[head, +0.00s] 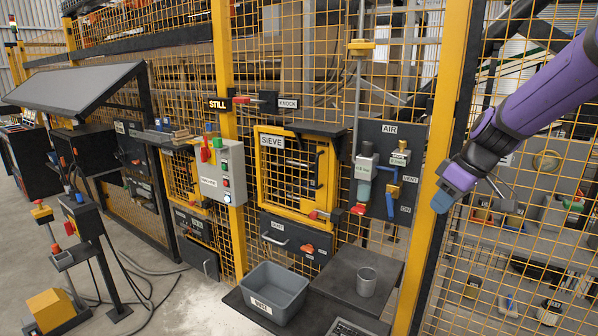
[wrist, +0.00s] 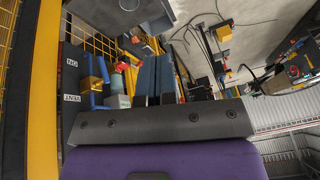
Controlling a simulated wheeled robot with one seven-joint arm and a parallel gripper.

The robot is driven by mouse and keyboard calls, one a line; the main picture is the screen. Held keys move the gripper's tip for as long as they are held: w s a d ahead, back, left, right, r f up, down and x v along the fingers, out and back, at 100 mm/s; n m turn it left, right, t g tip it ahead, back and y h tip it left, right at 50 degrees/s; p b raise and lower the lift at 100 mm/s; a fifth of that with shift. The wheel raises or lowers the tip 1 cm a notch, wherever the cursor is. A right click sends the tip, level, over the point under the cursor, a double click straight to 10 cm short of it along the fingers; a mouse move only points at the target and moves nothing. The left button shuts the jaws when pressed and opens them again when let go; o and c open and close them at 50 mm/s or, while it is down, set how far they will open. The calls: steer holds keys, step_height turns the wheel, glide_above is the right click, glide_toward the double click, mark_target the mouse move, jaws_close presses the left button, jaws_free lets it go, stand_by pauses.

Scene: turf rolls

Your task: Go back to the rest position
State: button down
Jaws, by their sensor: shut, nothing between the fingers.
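My purple arm reaches in from the upper right of the head view, in front of the yellow mesh fence. Its end, with my gripper (head: 448,194), is beside the yellow post (head: 445,120), to the right of the AIR panel (head: 390,165). In the wrist view, my gripper (wrist: 156,62) shows as two dark blue fingers lying side by side, shut and empty. Nothing is seen held. The AIR panel, with its blue handle and valves, also shows at the left of the wrist view (wrist: 80,85).
A grey bin (head: 272,292) and a grey cup (head: 366,281) stand on dark shelves below. The SIEVE door (head: 290,175) and a grey button box (head: 220,172) are on the fence.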

steer(key=s+r+m+t+h, duration=0.1)
steer(key=s+r+m, duration=0.3)
steer(key=s, duration=0.9)
steer(key=s+r+m+t+h, duration=0.1)
steer(key=s+r+m+h, duration=0.2)
steer(key=s, duration=1.1)
steer(key=shift+r+m+t, duration=0.4)
steer(key=shift+r+m, duration=0.2)
steer(key=shift+r, duration=0.25)
